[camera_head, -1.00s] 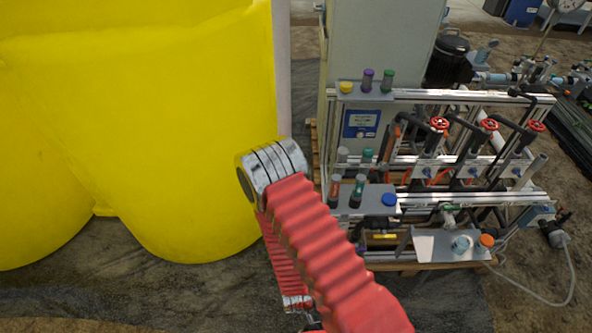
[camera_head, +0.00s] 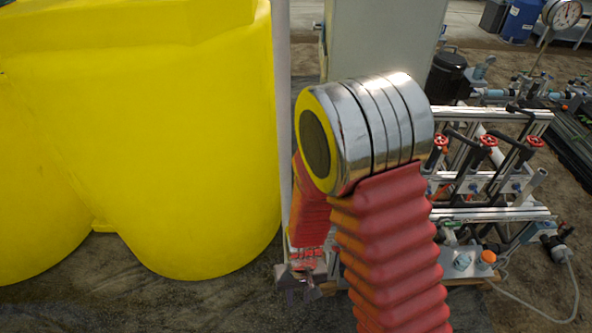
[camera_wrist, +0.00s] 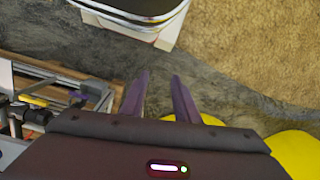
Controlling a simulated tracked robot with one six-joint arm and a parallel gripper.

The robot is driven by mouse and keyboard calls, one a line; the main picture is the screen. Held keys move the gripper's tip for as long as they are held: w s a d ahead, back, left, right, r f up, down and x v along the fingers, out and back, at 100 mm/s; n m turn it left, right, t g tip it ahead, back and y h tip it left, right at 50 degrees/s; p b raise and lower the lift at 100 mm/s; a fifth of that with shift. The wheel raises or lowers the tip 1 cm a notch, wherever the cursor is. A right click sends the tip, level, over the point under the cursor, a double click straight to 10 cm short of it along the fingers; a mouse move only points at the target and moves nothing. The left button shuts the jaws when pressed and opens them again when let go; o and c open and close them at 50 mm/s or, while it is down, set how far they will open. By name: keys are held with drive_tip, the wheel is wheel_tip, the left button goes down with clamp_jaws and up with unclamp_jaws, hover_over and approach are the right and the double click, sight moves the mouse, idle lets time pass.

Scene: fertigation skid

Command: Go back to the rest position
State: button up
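My arm, in red ribbed sleeves with a silver joint, rises in front of the skid in the head view. My gripper (camera_head: 301,283) hangs low at the end of the forearm, left of the skid (camera_head: 490,205). In the wrist view my gripper (camera_wrist: 160,92) shows two dark fingers with a gap between them. Nothing is between the fingers; they point over the dark ground sheet. The arm hides the left part of the skid in the head view.
Large yellow tanks (camera_head: 150,130) stand at the left. A grey cabinet (camera_head: 375,45) stands behind my arm. Red-handled valves (camera_head: 488,141) sit on the skid. A hose (camera_head: 540,312) lies at the lower right. Dark sheet (camera_head: 190,305) covers the open ground in front.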

drive_tip(key=s+d+r+t, duration=0.1)
drive_tip(key=d+r, duration=0.4)
drive_tip(key=r, duration=0.8)
drive_tip(key=s+d+r+m+t, duration=0.1)
drive_tip(key=d+r+t, duration=0.2)
drive_tip(key=r, duration=0.9)
drive_tip(key=s+d+r+m+t, duration=0.1)
drive_tip(key=d+r+t, duration=0.1)
drive_tip(key=d+r, duration=0.5)
wheel_tip(320, 180, up, 7)
drive_tip(key=shift+s+f+t, duration=0.15)
drive_tip(key=shift+s+t, duration=0.15)
drive_tip(key=shift+t, duration=0.1)
